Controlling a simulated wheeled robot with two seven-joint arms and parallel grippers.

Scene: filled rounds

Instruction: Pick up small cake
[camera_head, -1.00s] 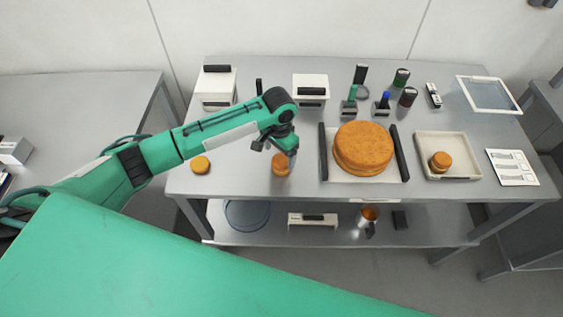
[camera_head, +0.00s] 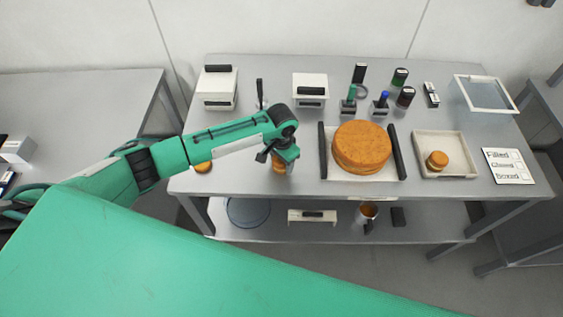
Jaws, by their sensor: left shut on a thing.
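My left gripper (camera_head: 279,163) points down over the front of the grey table and is shut on a small orange-brown cake (camera_head: 279,169), which its fingers partly hide. I cannot tell whether this cake touches the table. Another small cake (camera_head: 203,167) lies to the left, partly covered by my arm. A third small cake (camera_head: 437,159) sits in a white tray (camera_head: 459,172) on the right. A large round cake (camera_head: 361,147) rests on a white tray with black side handles (camera_head: 398,155). My right gripper is not in view.
White boxes (camera_head: 217,90) and (camera_head: 311,86) stand at the back of the table (camera_head: 285,62). Stamps and bottles (camera_head: 404,97) stand behind the large cake. A clear-lidded frame (camera_head: 485,94) and a printed card (camera_head: 509,166) are at the right. A lower shelf (camera_head: 345,229) holds several items.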

